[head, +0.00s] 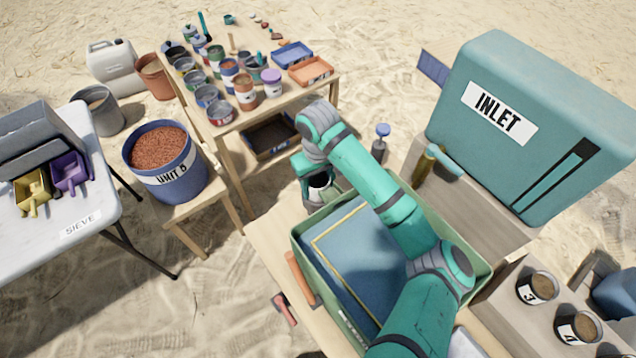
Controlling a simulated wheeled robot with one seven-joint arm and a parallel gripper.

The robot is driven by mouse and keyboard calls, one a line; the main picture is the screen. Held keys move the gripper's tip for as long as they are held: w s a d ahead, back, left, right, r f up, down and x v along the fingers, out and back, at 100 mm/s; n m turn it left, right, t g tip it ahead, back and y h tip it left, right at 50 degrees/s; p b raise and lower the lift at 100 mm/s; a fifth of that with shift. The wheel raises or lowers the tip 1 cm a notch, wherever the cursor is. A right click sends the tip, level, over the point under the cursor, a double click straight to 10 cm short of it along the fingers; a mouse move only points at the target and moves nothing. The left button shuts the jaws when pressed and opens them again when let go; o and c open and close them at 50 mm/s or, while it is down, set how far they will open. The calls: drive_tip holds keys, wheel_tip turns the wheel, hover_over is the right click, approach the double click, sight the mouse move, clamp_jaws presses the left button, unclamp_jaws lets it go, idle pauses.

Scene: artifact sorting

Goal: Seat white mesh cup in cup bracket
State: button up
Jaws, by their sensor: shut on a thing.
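My teal arm reaches up from the lower right and bends down at its far end. My gripper (319,188) is at that end, just beyond the far left corner of the green crate. It is small and dark here, and its fingertips are hard to see. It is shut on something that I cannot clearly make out. A small pale patch shows at the hand, but I cannot tell whether it is the white mesh cup. I cannot pick out the cup bracket with certainty.
The green crate (302,254) with a blue lid-like panel stands below my arm. A wooden table (325,88) full of pots is behind. The UNIT 6 bucket (168,183) and SIEVE table (97,218) are left. The teal INLET box (540,100) is right. Sand lies between.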

drive_tip(key=shift+f, duration=0.2)
drive_tip(key=o, duration=1.2)
drive_tip(key=shift+c, duration=0.2)
wheel_tip(320, 180, up, 11)
drive_tip(key=shift+f, duration=0.1)
